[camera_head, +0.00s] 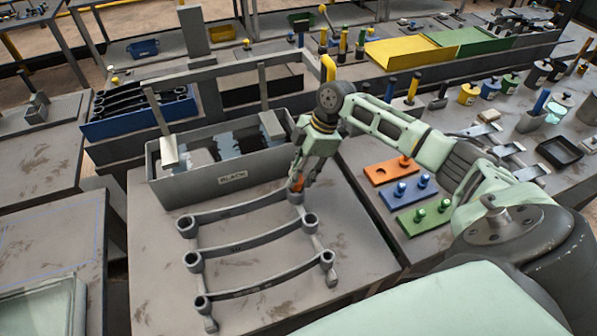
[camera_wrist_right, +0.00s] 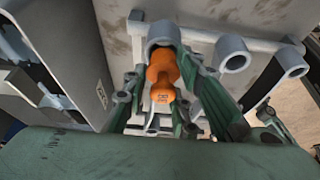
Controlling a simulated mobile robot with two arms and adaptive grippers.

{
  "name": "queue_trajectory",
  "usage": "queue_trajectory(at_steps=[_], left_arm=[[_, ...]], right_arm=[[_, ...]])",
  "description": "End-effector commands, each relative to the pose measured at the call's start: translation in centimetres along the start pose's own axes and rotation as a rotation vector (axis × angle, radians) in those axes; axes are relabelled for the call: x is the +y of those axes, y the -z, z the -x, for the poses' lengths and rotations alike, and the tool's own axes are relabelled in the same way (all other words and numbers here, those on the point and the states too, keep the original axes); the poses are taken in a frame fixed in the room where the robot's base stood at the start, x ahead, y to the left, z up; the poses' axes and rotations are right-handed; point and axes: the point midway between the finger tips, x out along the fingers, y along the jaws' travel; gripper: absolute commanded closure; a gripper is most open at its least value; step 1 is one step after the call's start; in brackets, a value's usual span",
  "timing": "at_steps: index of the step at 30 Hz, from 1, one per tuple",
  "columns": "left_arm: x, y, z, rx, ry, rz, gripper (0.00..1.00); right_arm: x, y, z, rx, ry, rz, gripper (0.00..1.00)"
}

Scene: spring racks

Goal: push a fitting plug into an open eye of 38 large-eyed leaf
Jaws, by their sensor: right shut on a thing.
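My right gripper (camera_head: 303,178) is shut on an orange plug (camera_head: 298,185) at the right eye (camera_head: 296,196) of the farthest leaf. In the right wrist view the plug (camera_wrist_right: 162,72) is between the green fingers, its wide end overlapping the rim of the grey eye (camera_wrist_right: 163,34). I cannot tell how deep it sits. Three curved grey leaves lie on a rack on the table: the far leaf (camera_head: 238,208), the middle leaf (camera_head: 250,244) and the near leaf (camera_head: 262,285). The number 38 is not readable. My left gripper is not in view.
A grey bin (camera_head: 178,190) labelled BLACK, holding dark liquid, stands behind the leaves. Right of the rack lie an orange plate (camera_head: 379,172), a blue plate (camera_head: 408,204) and a green plate (camera_head: 432,223) with plugs. The tabletop (camera_head: 355,255) right of the leaves is clear.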

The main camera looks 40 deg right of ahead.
Motion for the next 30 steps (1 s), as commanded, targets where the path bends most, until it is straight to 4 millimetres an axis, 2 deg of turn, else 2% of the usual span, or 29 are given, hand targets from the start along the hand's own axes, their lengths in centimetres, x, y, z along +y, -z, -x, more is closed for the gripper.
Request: queue_trajectory(at_steps=[30], left_arm=[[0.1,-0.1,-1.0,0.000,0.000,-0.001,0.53]], right_arm=[[0.0,-0.8,-1.9,0.000,0.000,0.001,0.94]])
